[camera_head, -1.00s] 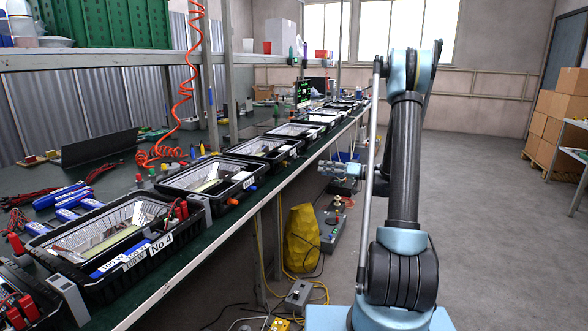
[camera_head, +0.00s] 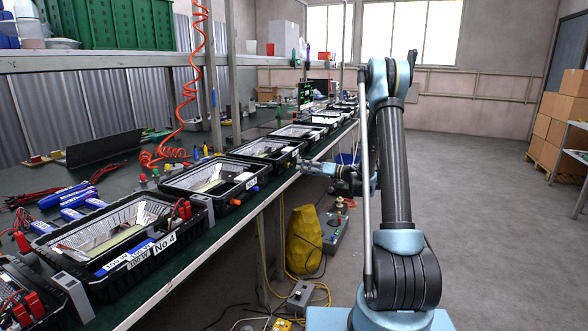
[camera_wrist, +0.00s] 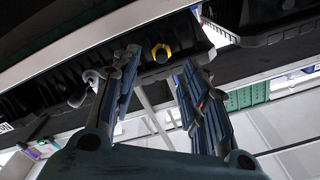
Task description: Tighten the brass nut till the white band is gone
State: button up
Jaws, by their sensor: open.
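In the wrist view a yellow, brass-like ring (camera_wrist: 160,51) with a dark centre sits on the side wall of a black floodlight housing (camera_wrist: 196,48). I take it for the brass nut; no white band can be made out beside it. My gripper (camera_wrist: 157,62) is open, with one finger on each side of the ring in the picture; I cannot tell whether the fingertips reach it. In the head view my gripper (camera_head: 305,167) is small, at the bench edge beside the front right corner of a housing (camera_head: 262,149). The nut cannot be made out there.
Below stand a yellow sack (camera_head: 304,240) and a grey box (camera_head: 301,294) with cables.

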aim_at(286, 165)
jog(key=shift+x, duration=2.7)
grip_shut()
